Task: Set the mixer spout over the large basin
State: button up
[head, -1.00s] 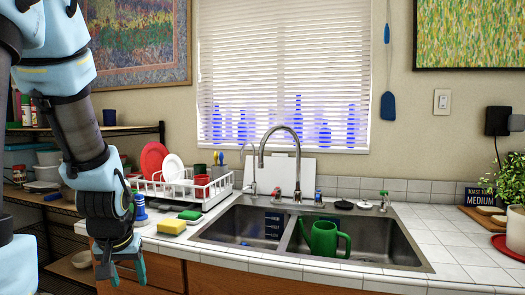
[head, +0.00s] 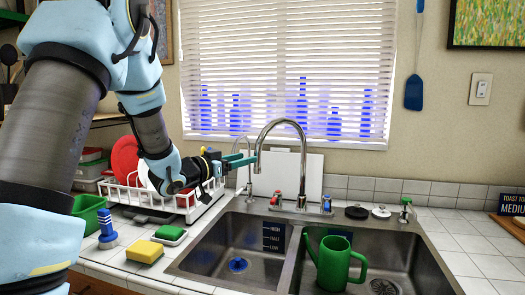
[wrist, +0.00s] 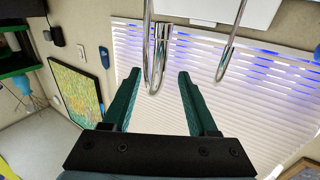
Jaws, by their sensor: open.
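The chrome mixer spout (head: 284,123) rises behind the sink, arches to the picture's left, and its end hangs toward the left basin (head: 215,245). The right basin (head: 405,255) looks the larger of the two. My gripper (head: 248,159) is open, its teal fingers pointing right, at the hanging end of the spout. In the wrist view the spout's end (wrist: 157,72) appears between the two open fingers, apart from both as far as I can tell. The mixer's base with red and blue handles (head: 302,202) stands on the back rim.
A green watering can (head: 333,264) stands in the right basin. A thin second tap (wrist: 229,48) rises beside the spout. A white dish rack (head: 190,210) with plates lies under my arm. A yellow sponge (head: 145,251) and green sponge (head: 170,234) lie on the counter. The right counter is mostly clear.

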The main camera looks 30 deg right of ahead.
jog(key=p+x, duration=0.3)
jog(key=x, duration=0.6)
jog(key=shift+d, duration=0.2)
jog(key=shift+w, duration=0.1)
grip_shut()
dwell(1.0)
